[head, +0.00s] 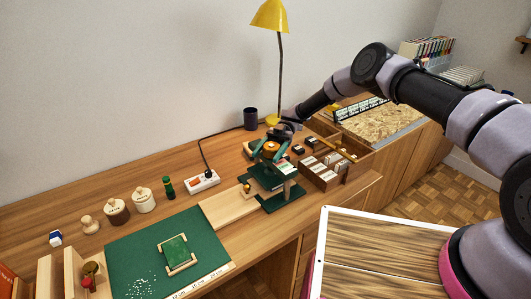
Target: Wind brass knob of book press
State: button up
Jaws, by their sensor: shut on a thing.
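The dark green book press (284,200) stands on the desk beyond the green mat, with upright posts and flat plates. A brass-orange round knob (270,147) shows at its top. My gripper (269,154) reaches in from the upper right and is shut on the knob, with its fingers around it. The contact itself is small and partly hidden by the fingers. A smaller brass ball (245,187) shows at the left side of the press.
A yellow lamp (270,15) and a dark cup (250,119) stand behind. A power strip (203,182) lies left of the press, a divided wooden box (336,179) right. A pale board (228,207) and green mat (125,248) lie in front. Lidded pots (144,201) stand left.

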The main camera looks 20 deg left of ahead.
jog(key=shift+d+n+h, duration=0.2)
jog(key=shift+n+h, duration=0.5)
jog(key=shift+h, duration=0.4)
jog(key=shift+d+n+h, duration=0.15)
jog(key=shift+n+h, duration=0.55)
jog(key=shift+h, duration=0.4)
jog(key=shift+h, duration=0.3)
jog(key=o, duration=1.4)
jog(key=shift+c, duration=0.2)
notch_tip(320, 180, up, 10)
